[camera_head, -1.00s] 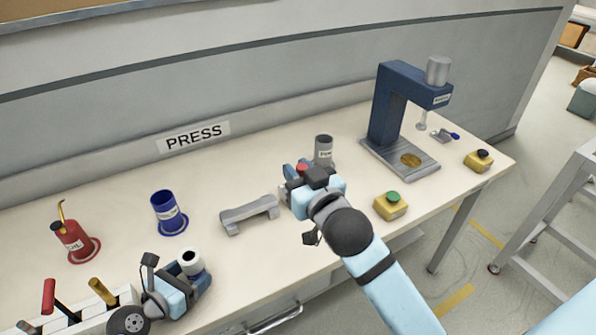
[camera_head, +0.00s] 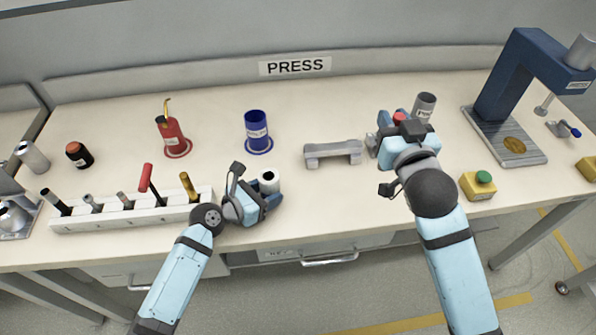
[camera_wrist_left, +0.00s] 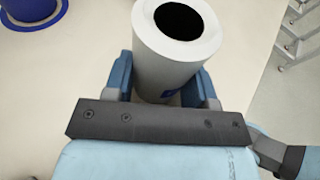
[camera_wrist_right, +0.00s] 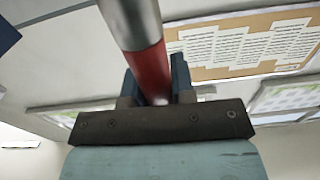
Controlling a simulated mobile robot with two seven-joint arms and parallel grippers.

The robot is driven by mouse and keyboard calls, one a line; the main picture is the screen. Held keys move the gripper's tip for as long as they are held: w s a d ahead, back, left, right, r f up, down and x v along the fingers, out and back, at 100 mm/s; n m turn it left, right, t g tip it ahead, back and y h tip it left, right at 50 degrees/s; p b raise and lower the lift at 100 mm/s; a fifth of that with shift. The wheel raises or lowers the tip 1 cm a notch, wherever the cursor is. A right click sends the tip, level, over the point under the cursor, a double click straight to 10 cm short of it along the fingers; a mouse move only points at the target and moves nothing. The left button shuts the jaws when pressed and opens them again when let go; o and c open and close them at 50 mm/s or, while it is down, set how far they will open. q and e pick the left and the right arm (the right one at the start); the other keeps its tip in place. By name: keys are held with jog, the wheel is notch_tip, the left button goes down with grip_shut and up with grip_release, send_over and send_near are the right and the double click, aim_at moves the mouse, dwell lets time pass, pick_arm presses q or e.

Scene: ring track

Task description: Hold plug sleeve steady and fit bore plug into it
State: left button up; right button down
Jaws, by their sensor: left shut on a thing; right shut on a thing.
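The plug sleeve (camera_head: 268,180), a white cylinder with a dark open bore, stands upright in my left gripper (camera_head: 264,196), near the table's front edge. My left gripper is shut on it. The left wrist view shows the sleeve (camera_wrist_left: 168,62) between the blue fingers, its open end up. In the right wrist view the plug (camera_wrist_right: 150,70) has a red part between the fingers and a silver end beyond. The plug is well right of the sleeve, apart from it.
A grey stand (camera_head: 333,152) lies between the grippers. A blue cup (camera_head: 257,131) and a red can (camera_head: 171,135) are behind the sleeve. A white tool rack (camera_head: 130,212) is left.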

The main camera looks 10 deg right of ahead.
jog(key=w+a+r+n+g+y, duration=0.1)
jog(key=w+a+n+y, duration=0.1)
jog(key=a, duration=0.6)
jog(key=w+a+r+n+y, duration=0.1)
jog(key=w+a+r+y, duration=0.15)
jog(key=a, duration=0.55)
jog(key=w+a+n+g+y, duration=0.1)
jog(key=w+a+n+y, duration=0.15)
jog(key=a, duration=0.45)
notch_tip(320, 180, down, 10)
jog(key=s+a, duration=0.1)
jog(key=shift+a+r, duration=0.15)
jog(key=shift+r, duration=0.1)
jog(key=shift+f, duration=0.6)
jog(key=c, duration=1)
grip_release()
jog(key=shift+o, duration=0.2)
